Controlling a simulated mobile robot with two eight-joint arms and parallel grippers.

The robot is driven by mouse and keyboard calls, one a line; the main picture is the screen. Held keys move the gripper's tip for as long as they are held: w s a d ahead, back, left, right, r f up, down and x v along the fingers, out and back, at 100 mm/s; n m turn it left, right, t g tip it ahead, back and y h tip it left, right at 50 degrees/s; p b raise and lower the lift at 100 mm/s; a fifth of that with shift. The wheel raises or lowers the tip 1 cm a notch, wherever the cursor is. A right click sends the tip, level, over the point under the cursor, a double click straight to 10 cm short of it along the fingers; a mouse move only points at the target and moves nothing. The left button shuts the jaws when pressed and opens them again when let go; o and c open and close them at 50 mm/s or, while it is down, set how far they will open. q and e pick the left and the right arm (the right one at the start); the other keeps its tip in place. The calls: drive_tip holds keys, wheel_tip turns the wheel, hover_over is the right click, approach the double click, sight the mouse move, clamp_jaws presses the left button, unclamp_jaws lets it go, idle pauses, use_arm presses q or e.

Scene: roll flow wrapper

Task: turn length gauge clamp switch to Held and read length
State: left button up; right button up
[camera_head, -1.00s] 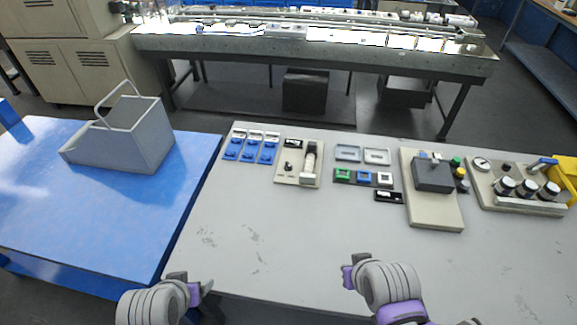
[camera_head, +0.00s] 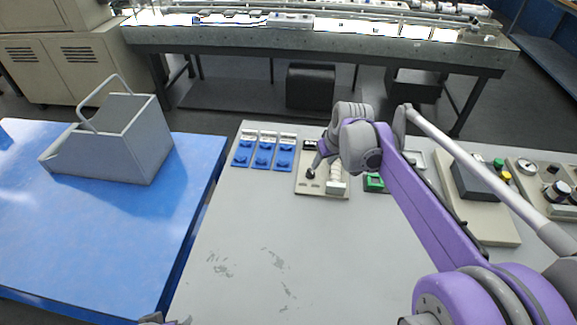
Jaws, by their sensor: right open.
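A beige panel (camera_head: 310,188) lies on the grey table, carrying a small black switch knob (camera_head: 310,173) at its left and a pale upright cylinder (camera_head: 336,186) at its right. This looks like the length gauge with its clamp switch; any lettering or reading is too small to make out. My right gripper (camera_head: 319,160) is open above this panel, close to the knob, and its wrist and arm hide the panel's upper right. I cannot tell whether a finger touches the knob. Only a sliver of my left gripper (camera_head: 152,318) shows at the bottom edge; its fingers are unclear.
Several blue units (camera_head: 263,152) stand left of the panel. A green-framed piece (camera_head: 374,182) and a dark block on a beige plate (camera_head: 480,180) lie to the right, partly behind my arm. A grey bin (camera_head: 125,150) stands on the blue table. The grey table's front left is clear.

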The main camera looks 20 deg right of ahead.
sight(312, 172)
drive_tip(key=x, duration=0.4)
drive_tip(key=w+x, duration=0.1)
drive_tip(key=x, duration=0.3)
drive_tip(key=b+x, duration=0.1)
drive_tip(key=x, duration=0.3)
drive_tip(key=shift+w+d+r, duration=0.15)
drive_tip(key=shift+w, duration=0.35)
clamp_jaws()
